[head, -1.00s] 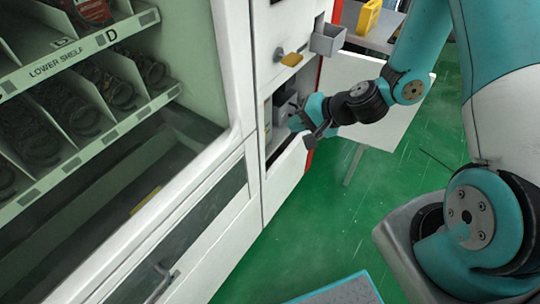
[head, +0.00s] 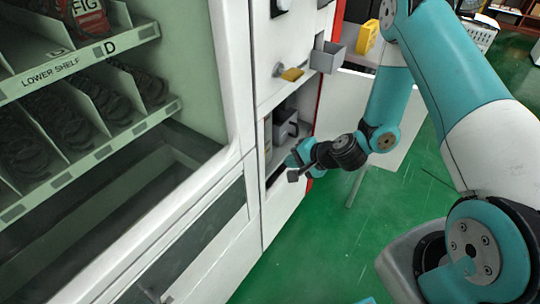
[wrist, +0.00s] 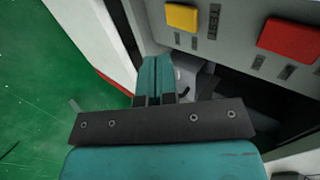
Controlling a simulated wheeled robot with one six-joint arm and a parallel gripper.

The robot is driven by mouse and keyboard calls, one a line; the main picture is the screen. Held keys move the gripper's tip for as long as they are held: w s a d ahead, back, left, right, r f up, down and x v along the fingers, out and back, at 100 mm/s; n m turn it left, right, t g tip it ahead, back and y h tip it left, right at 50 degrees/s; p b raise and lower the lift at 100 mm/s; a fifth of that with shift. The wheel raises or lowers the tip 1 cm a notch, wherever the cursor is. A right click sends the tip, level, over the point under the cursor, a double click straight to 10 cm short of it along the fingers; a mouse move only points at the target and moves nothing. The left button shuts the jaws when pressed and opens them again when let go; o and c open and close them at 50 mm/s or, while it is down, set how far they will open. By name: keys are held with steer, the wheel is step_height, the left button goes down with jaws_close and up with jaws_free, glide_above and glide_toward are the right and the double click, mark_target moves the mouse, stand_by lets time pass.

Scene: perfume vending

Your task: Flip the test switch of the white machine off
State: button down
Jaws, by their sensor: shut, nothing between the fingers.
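The white machine (head: 287,215) has an open compartment low on its right-hand section. My gripper (head: 292,159) is at the mouth of that compartment. In the wrist view its two teal fingers (wrist: 156,72) lie side by side, shut and empty. Beyond them a grey panel carries a yellow block (wrist: 182,17) and a red block (wrist: 290,40). The fingers show below and left of the yellow block, with no clear contact.
Inside the compartment is a dark box (head: 286,126). A pale table (head: 345,105) stands behind my arm.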

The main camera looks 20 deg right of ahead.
steer(key=w+a+f, duration=0.2)
steer(key=w+a, duration=0.2)
steer(key=w, duration=0.2)
steer(key=shift+a+f, duration=0.25)
